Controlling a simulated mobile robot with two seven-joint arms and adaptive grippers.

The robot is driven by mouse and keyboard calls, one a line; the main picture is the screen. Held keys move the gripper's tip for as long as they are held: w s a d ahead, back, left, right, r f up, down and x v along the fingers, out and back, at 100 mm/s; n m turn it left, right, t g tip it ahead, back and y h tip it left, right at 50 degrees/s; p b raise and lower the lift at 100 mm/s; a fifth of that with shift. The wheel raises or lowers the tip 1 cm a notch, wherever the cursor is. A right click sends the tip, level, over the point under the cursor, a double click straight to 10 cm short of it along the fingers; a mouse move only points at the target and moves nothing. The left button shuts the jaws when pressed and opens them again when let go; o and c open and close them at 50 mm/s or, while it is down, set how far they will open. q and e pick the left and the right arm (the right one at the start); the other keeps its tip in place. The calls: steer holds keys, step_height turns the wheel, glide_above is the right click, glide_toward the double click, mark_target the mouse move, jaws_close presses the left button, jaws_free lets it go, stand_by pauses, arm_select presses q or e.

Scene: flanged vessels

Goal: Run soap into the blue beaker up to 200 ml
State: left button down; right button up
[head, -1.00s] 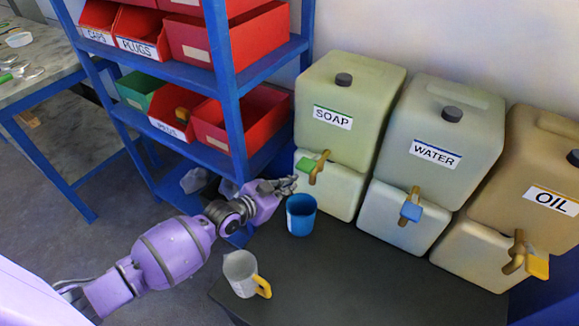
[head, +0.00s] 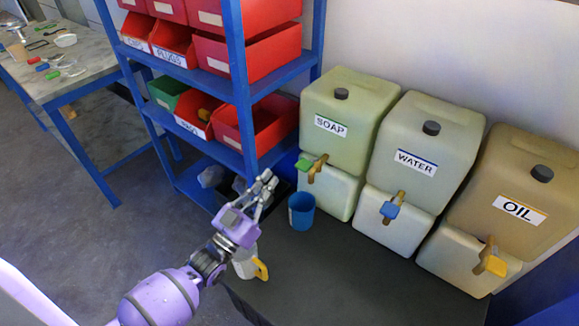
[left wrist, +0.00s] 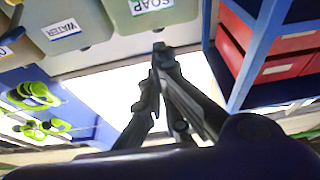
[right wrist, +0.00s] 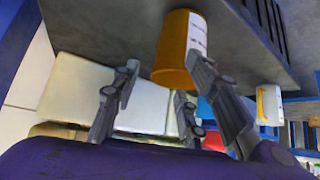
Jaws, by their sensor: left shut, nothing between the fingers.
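The blue beaker (head: 301,212) stands upright on the dark tabletop, below the front of the tank labelled SOAP (head: 345,125). Its contents are not visible. The soap tap has a green handle (head: 304,165) above the beaker; I can make out no stream. My left gripper (head: 268,186) is shut and empty, left of the beaker and apart from it. In the left wrist view its fingers (left wrist: 158,60) show against the wall, with the SOAP label at the top. In the right wrist view my right gripper (right wrist: 165,95) has its fingers spread, near an orange beaker (right wrist: 180,50).
Tanks labelled WATER (head: 420,150) and OIL (head: 510,205) stand to the right. A white jug with a yellow handle (head: 262,269) is partly hidden behind my left gripper. A blue shelf (head: 240,85) with red bins stands at left. The tabletop's front right is clear.

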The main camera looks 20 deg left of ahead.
steer(key=shift+a, duration=0.3)
